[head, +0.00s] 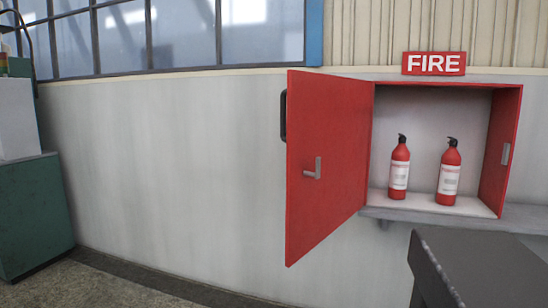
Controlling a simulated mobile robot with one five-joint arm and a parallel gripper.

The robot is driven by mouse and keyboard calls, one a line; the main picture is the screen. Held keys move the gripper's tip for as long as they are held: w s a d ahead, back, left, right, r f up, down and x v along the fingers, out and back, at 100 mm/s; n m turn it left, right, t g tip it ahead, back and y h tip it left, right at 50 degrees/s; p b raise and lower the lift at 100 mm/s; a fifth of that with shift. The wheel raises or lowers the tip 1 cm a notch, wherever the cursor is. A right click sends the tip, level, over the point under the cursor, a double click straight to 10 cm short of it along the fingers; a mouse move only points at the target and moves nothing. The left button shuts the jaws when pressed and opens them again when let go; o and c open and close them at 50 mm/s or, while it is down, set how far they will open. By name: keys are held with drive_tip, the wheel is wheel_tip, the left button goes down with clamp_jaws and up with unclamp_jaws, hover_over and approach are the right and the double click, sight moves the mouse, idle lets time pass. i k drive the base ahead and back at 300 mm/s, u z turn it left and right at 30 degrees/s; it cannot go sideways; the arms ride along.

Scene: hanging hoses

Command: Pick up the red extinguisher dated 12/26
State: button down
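Two red extinguishers with black tops and white labels stand upright side by side in an open red wall cabinet (434,88). The left extinguisher (400,153) and the right extinguisher (452,157) look alike in the head view, with a gap between them. The print on their labels is too small to read, so I cannot tell which one is dated 12/26. The cabinet door (328,150) is swung wide open to the left, with a small grey latch on its inner face. My gripper is not in view.
A red FIRE sign (434,63) is above the cabinet. A grey ledge (525,216) runs along the wall at the cabinet's base. A dark table or bench (480,265) stands at the lower right. A green cabinet (33,215) is at the left. Floor shows between them.

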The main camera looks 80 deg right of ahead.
sight(401, 156)
drive_tip(key=i, duration=0.9)
drive_tip(key=z, duration=0.55)
drive_tip(key=k, duration=0.2)
drive_tip(key=z, duration=2.7)
drive_tip(key=i, duration=1)
drive_tip(key=u, duration=0.6)
